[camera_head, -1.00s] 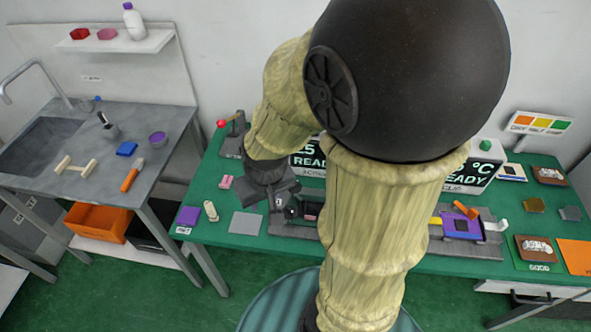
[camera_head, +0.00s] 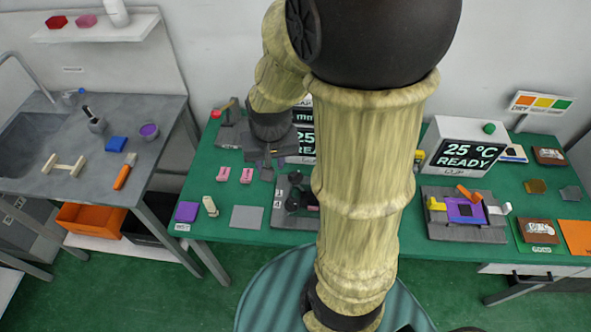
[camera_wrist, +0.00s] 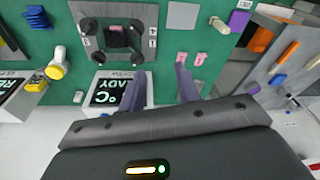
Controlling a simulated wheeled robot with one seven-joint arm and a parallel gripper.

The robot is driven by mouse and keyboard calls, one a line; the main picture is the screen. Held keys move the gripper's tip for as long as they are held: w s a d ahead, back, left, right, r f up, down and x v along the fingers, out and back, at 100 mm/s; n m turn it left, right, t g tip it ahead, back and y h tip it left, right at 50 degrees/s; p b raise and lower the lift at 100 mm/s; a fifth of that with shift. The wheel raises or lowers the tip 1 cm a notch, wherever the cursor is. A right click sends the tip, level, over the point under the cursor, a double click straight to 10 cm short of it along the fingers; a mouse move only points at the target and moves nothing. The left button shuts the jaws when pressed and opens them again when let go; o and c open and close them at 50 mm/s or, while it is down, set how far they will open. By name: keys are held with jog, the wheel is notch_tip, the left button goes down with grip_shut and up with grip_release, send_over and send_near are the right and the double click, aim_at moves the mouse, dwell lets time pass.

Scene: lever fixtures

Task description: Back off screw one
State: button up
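The screw fixture is a grey plate (camera_wrist: 148,12) with several dark round knobs around a dark central block (camera_wrist: 118,38). Small number labels are on its edge, but I cannot tell which knob is screw one. In the head view the fixture (camera_head: 283,221) stands on the green table, partly hidden behind my arm. My gripper (camera_wrist: 199,78) shows two purple-grey fingers, apart, with nothing between them. In the head view my gripper (camera_head: 268,168) is above the table, behind and left of the fixture, not touching it.
Two pink blocks (camera_head: 246,175) lie left of the fixture, with a grey square (camera_head: 246,217) in front of them. A red-knobbed lever fixture (camera_head: 228,135) and display boxes (camera_head: 470,155) stand at the back. A purple-centred fixture (camera_head: 465,234) is at right.

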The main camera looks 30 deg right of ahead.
jog(key=w+d+f+m+g, duration=0.1)
jog(key=w+d+f+m, duration=0.1)
jog(key=w+d+m, duration=0.25)
jog(key=m+g, duration=0.1)
jog(key=m, duration=0.7)
send_over(295, 173)
notch_tip(295, 173, down, 3)
jog(key=shift+s, duration=0.2)
jog(key=shift+f, duration=0.15)
notch_tip(295, 173, down, 17)
jog(key=p, duration=0.3)
jog(key=shift+f, duration=0.1)
jog(key=shift+w, duration=0.1)
grip_shut()
